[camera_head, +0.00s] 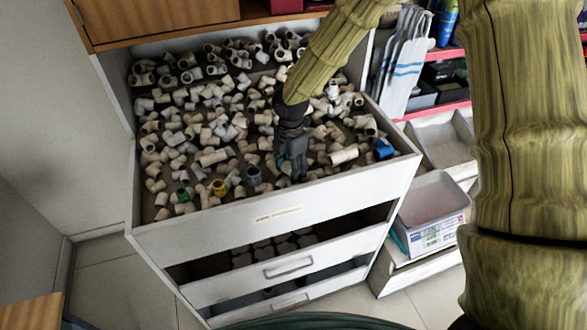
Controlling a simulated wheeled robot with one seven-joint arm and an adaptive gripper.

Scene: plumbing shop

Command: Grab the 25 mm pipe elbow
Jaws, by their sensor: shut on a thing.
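Many pale pipe elbows and other fittings (212,158) lie loose in the open top drawer (290,209) of a white cabinet. I cannot tell the 25 mm size from this view. My gripper (292,172) reaches down into the front right part of the drawer, just behind its front wall. It is shut on a pipe fitting that is mostly hidden by the fingers. A teal piece shows beside the fingers, and a pale straight fitting (343,155) lies just to their right.
A blue fitting (384,149) lies in the drawer's right corner; yellow (219,187) and green (183,194) ones lie at front left. Two lower drawers (289,266) stand partly open. White bins (433,212) and shelves stand to the right. A wooden cabinet (160,18) overhangs the back.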

